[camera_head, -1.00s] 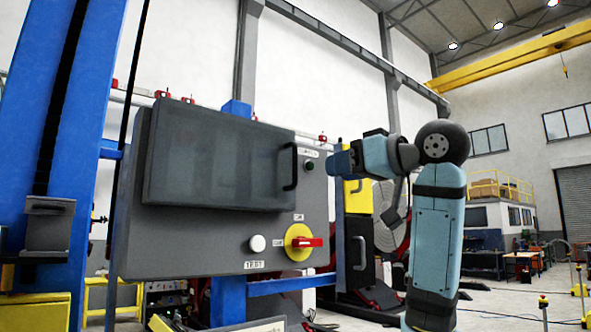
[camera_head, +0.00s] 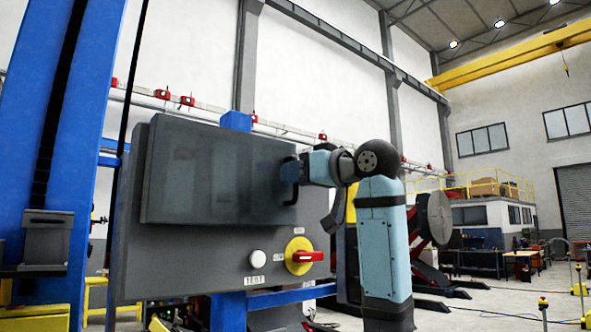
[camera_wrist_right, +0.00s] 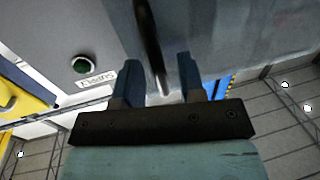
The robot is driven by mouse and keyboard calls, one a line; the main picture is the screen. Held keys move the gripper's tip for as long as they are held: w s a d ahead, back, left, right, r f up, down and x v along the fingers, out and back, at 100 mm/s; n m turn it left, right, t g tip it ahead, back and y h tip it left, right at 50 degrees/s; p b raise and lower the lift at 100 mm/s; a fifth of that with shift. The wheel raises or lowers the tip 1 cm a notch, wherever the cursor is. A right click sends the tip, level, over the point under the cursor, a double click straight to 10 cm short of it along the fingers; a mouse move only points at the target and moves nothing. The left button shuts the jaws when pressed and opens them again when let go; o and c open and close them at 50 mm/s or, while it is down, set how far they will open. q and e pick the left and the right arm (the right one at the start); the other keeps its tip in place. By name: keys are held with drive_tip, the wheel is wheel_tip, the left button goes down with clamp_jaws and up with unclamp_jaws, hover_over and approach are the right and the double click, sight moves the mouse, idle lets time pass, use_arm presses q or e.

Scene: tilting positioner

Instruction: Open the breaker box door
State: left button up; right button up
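The breaker box door (camera_head: 215,178) is a dark grey panel on the front of the grey box (camera_head: 195,262), and it looks closed. Its black handle (camera_head: 290,180) is at the door's right edge. My right gripper (camera_head: 294,166) is at this handle. In the right wrist view the handle (camera_wrist_right: 150,45) passes between the two blue fingers of my right gripper (camera_wrist_right: 157,82). The fingers are apart, with visible gaps beside the handle. My left gripper is not in view.
Below the door are a white button (camera_head: 257,258) and a red rotary switch (camera_head: 307,256) on a yellow disc. A green button (camera_wrist_right: 84,65) shows near the gripper. A blue post (camera_head: 60,130) stands at the left.

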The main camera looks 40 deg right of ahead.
drive_tip(key=shift+w+a, duration=0.15)
drive_tip(key=shift+w, duration=0.2)
drive_tip(key=shift+c, duration=0.5)
clamp_jaws()
